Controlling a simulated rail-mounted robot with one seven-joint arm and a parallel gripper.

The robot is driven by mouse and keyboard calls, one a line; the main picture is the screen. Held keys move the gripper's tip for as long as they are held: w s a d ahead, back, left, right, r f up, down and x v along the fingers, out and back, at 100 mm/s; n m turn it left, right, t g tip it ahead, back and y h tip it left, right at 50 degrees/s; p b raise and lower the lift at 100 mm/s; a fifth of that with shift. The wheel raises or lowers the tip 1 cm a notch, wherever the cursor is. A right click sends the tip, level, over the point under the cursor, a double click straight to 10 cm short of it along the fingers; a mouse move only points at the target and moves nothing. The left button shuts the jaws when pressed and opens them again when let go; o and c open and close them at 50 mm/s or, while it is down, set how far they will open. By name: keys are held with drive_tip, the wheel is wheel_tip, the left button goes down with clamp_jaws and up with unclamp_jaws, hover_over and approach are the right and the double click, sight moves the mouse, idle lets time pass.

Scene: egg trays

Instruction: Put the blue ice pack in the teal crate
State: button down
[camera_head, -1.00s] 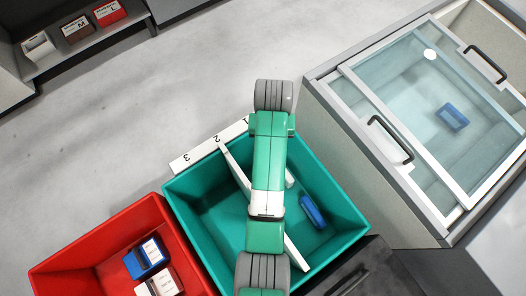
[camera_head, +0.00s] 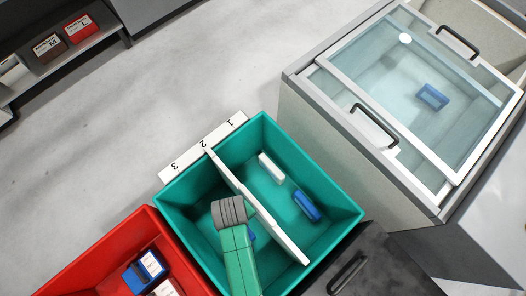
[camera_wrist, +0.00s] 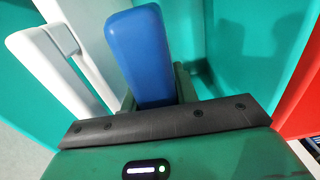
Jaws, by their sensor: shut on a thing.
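The blue ice pack (camera_wrist: 140,48) stands between the fingers of my gripper (camera_wrist: 155,95) in the wrist view, and the gripper is shut on it. In the head view a small blue part of it (camera_head: 252,234) shows beside my arm. The teal crate (camera_head: 335,240) has a white divider (camera_head: 262,213) running across it. My arm reaches into the compartment left of the divider, by the number 3 side. The divider also shows left of the pack in the wrist view (camera_wrist: 60,70). Whether the pack touches the crate floor I cannot tell.
Another blue pack (camera_head: 306,205) and a white block (camera_head: 271,167) lie right of the divider. A red crate (camera_head: 100,252) with boxes stands at left. A glass-lidded chest (camera_head: 350,145) at right holds a blue item (camera_head: 432,96). A shelf (camera_head: 75,50) holds small boxes.

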drive_tip(key=shift+s+a+f, duration=0.1)
drive_tip(key=shift+s+f, duration=0.25)
drive_tip(key=shift+f, duration=0.45)
drive_tip(key=shift+w+r, duration=0.15)
drive_tip(key=shift+r, duration=0.05)
wheel_tip(320, 180, down, 28)
drive_tip(key=b, duration=1.3)
drive_tip(key=shift+b, duration=0.3)
drive_tip(key=shift+f, duration=0.15)
drive_tip(key=c, duration=1.1)
unclamp_jaws()
